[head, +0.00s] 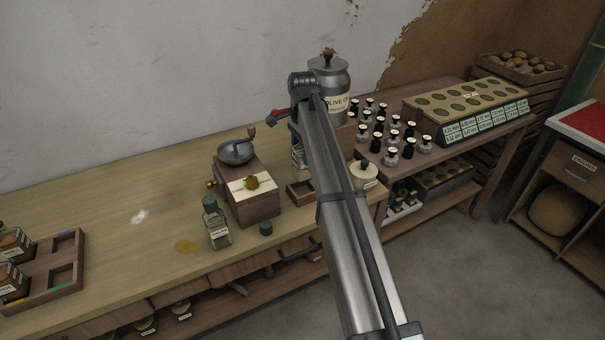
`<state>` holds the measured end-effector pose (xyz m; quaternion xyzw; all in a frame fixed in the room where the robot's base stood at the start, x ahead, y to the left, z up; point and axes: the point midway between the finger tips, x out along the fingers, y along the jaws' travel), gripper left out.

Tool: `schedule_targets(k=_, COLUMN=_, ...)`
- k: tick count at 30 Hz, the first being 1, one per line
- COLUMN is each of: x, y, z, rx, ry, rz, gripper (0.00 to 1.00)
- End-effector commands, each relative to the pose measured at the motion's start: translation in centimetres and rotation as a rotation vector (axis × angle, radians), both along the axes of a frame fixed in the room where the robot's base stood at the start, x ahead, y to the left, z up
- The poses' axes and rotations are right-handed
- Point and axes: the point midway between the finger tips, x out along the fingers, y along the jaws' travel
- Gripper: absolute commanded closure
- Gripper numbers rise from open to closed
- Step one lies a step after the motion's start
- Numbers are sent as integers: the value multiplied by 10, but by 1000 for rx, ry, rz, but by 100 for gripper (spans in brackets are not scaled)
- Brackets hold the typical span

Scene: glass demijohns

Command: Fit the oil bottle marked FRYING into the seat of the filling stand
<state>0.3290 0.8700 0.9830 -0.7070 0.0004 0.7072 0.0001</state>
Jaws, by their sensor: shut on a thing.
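My gripper (292,121) is at the far end of my arm, over the back right of the bench, and mostly hidden behind the arm. It is shut on a glass bottle (297,158) with a pale label, of which only the left edge shows; I cannot read the label. A small square wooden holder with a dark recess (299,194) lies just below the bottle, partly behind my arm; it may be the seat of the filling stand. I cannot tell whether the bottle touches it.
A grinder (250,193) stands left of the holder. A compartment tray (76,280) is far left. A metal olive oil canister (328,75) and several small bottles (390,157) are right.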

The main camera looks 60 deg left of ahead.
Motion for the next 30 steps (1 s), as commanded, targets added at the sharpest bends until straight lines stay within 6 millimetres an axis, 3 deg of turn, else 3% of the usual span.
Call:
schedule_targets(k=4, x=-1, y=-1, z=-24, rx=0, ry=0, rz=0, gripper=76)
schedule_targets(k=17, x=-1, y=0, z=-65, rx=0, ry=0, rz=0, gripper=76)
schedule_targets(k=30, x=0, y=0, z=-71, rx=1, ry=0, rz=0, gripper=76)
